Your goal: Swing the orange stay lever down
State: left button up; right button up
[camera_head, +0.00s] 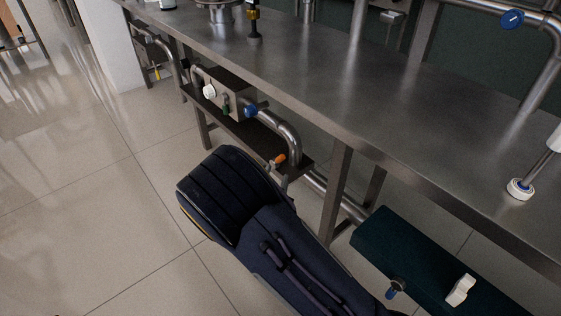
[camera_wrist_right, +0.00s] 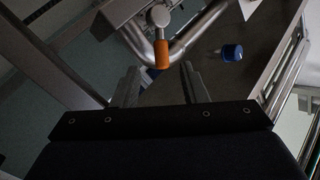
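The orange stay lever (camera_head: 280,158) sits at the right end of the low shelf, beside a bent steel pipe. In the right wrist view its orange grip (camera_wrist_right: 162,54) hangs from a round metal pivot. My right gripper (camera_wrist_right: 160,80) is open, with its two fingers apart. In that view the grip lies just beyond and between the fingertips, and nothing is held. In the head view my dark right arm reaches up from the bottom, and its fingers cannot be made out clearly. My left gripper is out of view.
A long steel table (camera_head: 330,110) stands above the low shelf (camera_head: 245,128), with its legs close to my right arm. Blue-handled (camera_head: 250,111) and white-knobbed (camera_head: 209,91) fittings sit near the pipe. Tiled floor (camera_head: 90,210) on the left is clear.

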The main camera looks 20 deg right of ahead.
aim_at(280, 161)
jog(key=b+x, duration=0.1)
jog(key=x, duration=0.6)
jog(key=shift+w+d+r+b, duration=0.1)
jog(key=shift+w+d+b, duration=0.05)
jog(key=shift+w+b, duration=0.2)
